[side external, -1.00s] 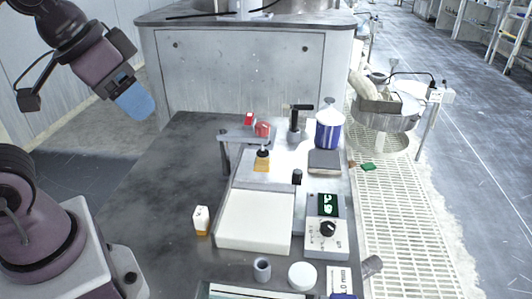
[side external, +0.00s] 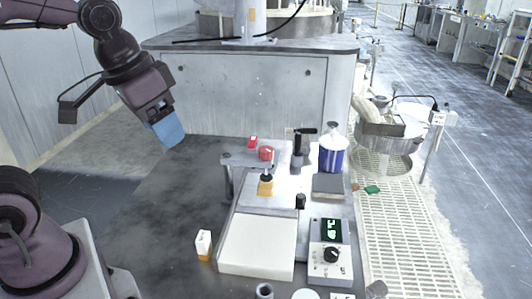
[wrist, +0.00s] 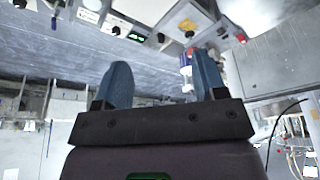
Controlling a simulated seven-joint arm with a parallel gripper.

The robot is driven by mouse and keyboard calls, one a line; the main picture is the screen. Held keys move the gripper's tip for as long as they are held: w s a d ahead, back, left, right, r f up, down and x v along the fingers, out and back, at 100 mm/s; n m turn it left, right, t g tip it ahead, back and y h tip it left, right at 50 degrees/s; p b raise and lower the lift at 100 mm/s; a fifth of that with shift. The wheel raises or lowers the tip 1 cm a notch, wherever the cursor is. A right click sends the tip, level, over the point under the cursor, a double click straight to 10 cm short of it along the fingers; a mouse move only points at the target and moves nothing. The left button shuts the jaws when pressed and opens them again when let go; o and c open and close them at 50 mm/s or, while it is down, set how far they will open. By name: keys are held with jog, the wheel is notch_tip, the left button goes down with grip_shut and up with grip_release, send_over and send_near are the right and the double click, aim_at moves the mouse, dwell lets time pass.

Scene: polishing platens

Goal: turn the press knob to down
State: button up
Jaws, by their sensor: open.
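A small press stands near the middle of the bench in the side view, with a round red knob (side external: 266,153) on its grey arm (side external: 240,160). A black-topped plunger over a yellow-orange block (side external: 265,187) is just below the knob. I cannot tell the knob's turn position. The red knob also seems to show in the wrist view (wrist: 189,34), small and far off. My gripper (side external: 171,139) has blue fingers and hangs in the air to the left of the press, apart from it. In the wrist view my gripper (wrist: 163,78) is open, with nothing between its fingers.
A control box (side external: 331,265) with a green display and black dial is at the front right. A white slab (side external: 258,245) lies beside it. A black-handled post (side external: 303,143) and a blue-white container (side external: 332,155) stand right of the press. The left bench top is clear.

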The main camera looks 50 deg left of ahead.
jog(key=w+a+f+n+g, duration=0.2)
jog(key=w+a+n, duration=0.1)
jog(key=w, duration=1)
jog(key=n+g, duration=0.2)
jog(key=n, duration=0.6)
send_over(266, 149)
notch_tip(266, 149, down, 4)
notch_tip(266, 149, down, 12)
jog(key=shift+f, duration=0.15)
jog(key=shift+c, duration=0.3)
jog(key=c, duration=0.9)
